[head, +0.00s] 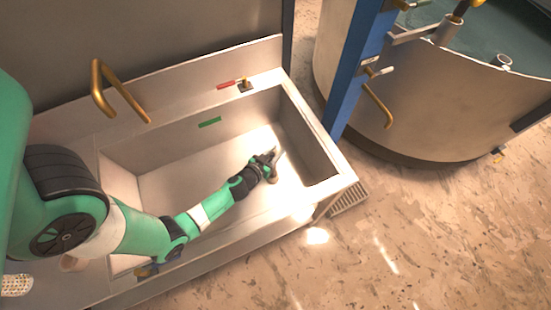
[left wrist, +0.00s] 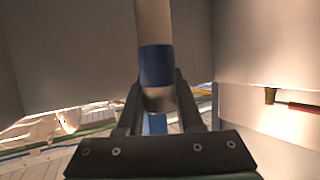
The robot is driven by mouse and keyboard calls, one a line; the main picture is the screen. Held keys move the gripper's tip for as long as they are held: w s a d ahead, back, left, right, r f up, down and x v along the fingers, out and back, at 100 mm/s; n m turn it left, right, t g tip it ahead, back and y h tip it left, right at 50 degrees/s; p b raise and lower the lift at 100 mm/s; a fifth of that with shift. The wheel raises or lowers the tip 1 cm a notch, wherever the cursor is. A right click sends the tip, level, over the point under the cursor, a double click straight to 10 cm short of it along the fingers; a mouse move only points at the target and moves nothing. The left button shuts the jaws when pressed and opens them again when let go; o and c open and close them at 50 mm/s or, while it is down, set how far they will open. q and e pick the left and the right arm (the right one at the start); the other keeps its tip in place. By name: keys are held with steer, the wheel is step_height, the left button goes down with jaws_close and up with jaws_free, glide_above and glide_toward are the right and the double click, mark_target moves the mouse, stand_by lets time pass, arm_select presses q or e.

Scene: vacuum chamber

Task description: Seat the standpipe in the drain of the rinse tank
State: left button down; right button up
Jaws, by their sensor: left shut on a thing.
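The rinse tank (head: 180,165) is a rectangular steel basin with a pale rim. My left arm reaches into it, and its gripper (head: 270,163) is low inside, towards the right end. In the left wrist view the gripper (left wrist: 158,98) is shut on the standpipe, a pale tube with a blue band (left wrist: 155,65). The tube runs up out of the top of that view, and its lower end is hard to make out between the fingers. In the head view the pipe is too small to tell clearly. The drain does not show in either view. My right gripper is not in view.
A brass spout (head: 98,88) rises at the back left of the basin. A red-handled valve (head: 227,84) sits on the back ledge, and a green label (head: 209,122) marks the inner wall. A blue post (head: 360,65) and a large round tank (head: 430,110) stand to the right.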

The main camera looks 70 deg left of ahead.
arm_select(q)
steer(key=shift+f+b, duration=1.9)
steer(key=shift+f, duration=0.1)
steer(key=c, duration=0.6)
jaws_free()
steer(key=shift+o, duration=0.2)
steer(key=p+v, duration=0.1)
steer(key=v, duration=0.3)
steer(key=shift+r, duration=0.25)
